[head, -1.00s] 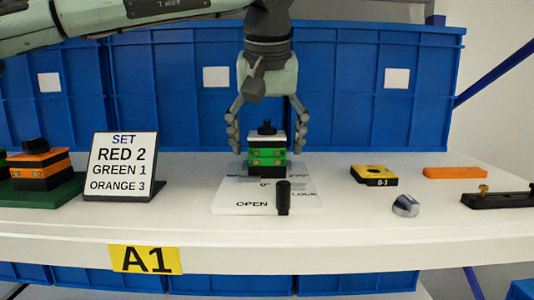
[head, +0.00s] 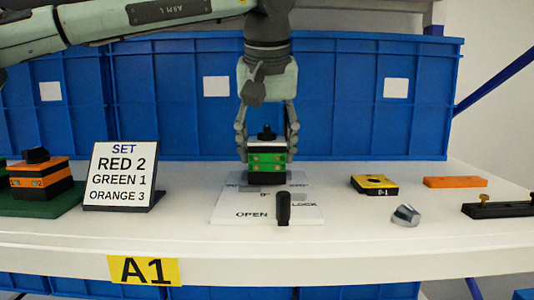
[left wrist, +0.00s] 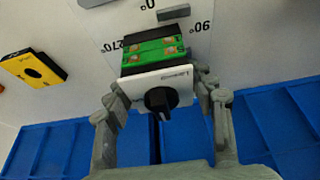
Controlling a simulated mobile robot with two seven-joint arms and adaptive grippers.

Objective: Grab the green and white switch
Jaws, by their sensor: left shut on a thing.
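The green and white switch (head: 266,160) has a green body, a white top plate and a black knob. It is upright over the back part of the white marked plate (head: 240,207). My left gripper (head: 267,158) comes down from above, with its fingers shut on the switch's two sides. In the left wrist view the switch (left wrist: 153,68) sits between the fingers (left wrist: 165,95), its white plate and black knob facing the camera. Whether it touches the plate I cannot tell. My right gripper is not in view.
A black handle (head: 283,209) stands at the plate's front. A sign (head: 121,172) and an orange switch (head: 40,178) are to the left. A yellow block (head: 374,184), a metal knob (head: 406,215), an orange bar (head: 455,182) and a black bar (head: 499,208) are right. Blue bins (head: 340,105) stand behind.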

